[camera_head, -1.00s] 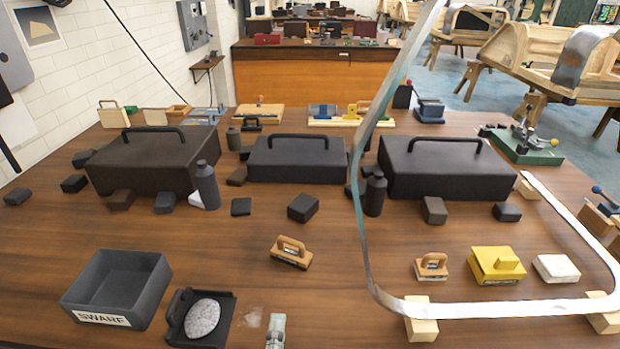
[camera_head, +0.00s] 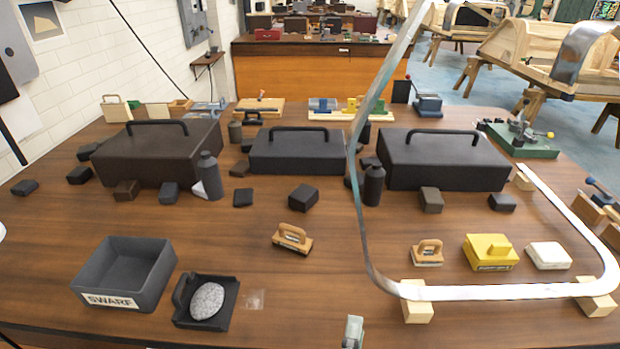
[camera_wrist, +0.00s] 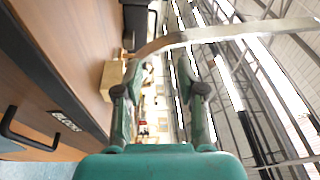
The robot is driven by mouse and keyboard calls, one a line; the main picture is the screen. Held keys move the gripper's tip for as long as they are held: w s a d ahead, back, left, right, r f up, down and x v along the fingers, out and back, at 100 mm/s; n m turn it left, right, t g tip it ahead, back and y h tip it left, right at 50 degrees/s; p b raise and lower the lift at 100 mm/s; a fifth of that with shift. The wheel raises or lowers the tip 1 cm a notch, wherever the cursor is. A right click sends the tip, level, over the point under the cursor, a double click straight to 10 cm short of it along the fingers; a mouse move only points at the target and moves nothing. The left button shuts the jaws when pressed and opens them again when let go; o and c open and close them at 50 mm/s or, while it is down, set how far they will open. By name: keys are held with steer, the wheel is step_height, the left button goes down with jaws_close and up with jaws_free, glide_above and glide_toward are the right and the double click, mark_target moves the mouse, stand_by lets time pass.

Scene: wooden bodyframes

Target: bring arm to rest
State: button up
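My gripper (camera_wrist: 160,75) is green, and its two fingers stand apart with nothing between them in the wrist view. It is beside the front of the wooden bench (camera_wrist: 35,65), whose edge and drawer front run along the left of that view. A pale bent metal strip (camera_wrist: 235,32) crosses beyond the fingertips, apart from them as far as I can tell. In the head view, a small grey-green piece (camera_head: 353,332) at the bottom edge looks like part of my gripper; the rest is out of frame.
The strip (camera_head: 500,292) rests on wooden blocks (camera_head: 417,302) at the bench's right and rises at its left end. A SWARF box (camera_head: 125,275), a dark tray with a grey stone (camera_head: 208,300), a sanding block (camera_head: 292,238) and a yellow block (camera_head: 490,252) sit on the bench. Dark cases stand behind.

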steer(key=s+d+n+t+y, duration=0.1)
steer(key=s+d+n+t, duration=0.3)
steer(key=s+d+n, duration=0.55)
steer(key=s+d+f+n+g+y, duration=0.1)
steer(key=s+f+n+g, duration=0.3)
steer(key=s, duration=0.4)
steer(key=s+f+n+g+y, duration=0.3)
steer(key=s+f+n, duration=0.3)
steer(key=s, duration=0.3)
steer(key=shift+s+d+f+g, duration=0.2)
steer(key=shift+d+f+g, duration=0.2)
steer(key=shift+f, duration=0.3)
